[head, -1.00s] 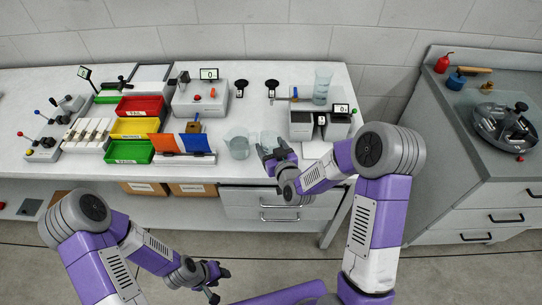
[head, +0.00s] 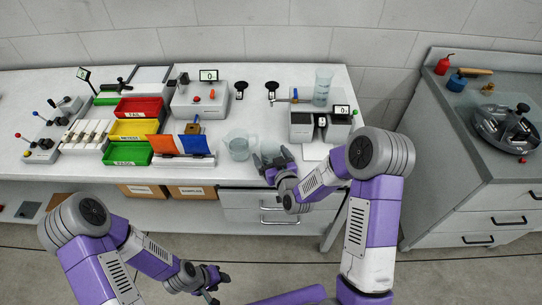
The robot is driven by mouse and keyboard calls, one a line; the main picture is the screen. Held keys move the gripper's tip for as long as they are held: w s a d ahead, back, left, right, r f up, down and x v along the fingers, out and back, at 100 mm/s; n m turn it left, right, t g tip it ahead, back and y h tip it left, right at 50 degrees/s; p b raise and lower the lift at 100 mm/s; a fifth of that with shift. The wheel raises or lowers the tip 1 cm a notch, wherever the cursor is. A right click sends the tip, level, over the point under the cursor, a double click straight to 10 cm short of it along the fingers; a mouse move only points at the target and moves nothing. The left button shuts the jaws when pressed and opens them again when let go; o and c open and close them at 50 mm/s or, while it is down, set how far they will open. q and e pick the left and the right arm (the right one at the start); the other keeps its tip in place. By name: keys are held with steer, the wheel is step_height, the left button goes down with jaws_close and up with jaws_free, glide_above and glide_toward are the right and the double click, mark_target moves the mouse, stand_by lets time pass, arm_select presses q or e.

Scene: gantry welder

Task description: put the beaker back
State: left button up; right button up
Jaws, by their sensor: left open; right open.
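A clear glass beaker (head: 238,146) stands upright near the front edge of the white bench. A second clear glass vessel (head: 269,146) stands just to its right, partly hidden by my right gripper. My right gripper (head: 268,162) is open at the bench's front edge, close in front of this second vessel; I cannot tell whether it touches it. A tall clear graduated vessel (head: 322,87) stands on the grey device at the bench's right end. My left gripper (head: 220,283) is open and empty, low in front of the bench.
Red (head: 140,106), yellow (head: 133,129) and green (head: 128,153) bins stand left of the beakers, beside an orange and blue rack (head: 181,145). A grey device with a display (head: 335,128) is at the right. A grey cabinet (head: 470,170) stands further right, across a gap.

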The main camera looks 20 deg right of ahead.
steer(key=shift+r+p, duration=0.25)
steer(key=shift+p, duration=0.1)
steer(key=v, duration=0.6)
steer(key=shift+s+d, duration=0.1)
steer(key=shift+s, duration=0.15)
steer(key=p+v, duration=0.5)
steer(key=p, duration=0.5)
steer(key=shift+s+r, duration=0.1)
steer(key=shift+s, duration=0.1)
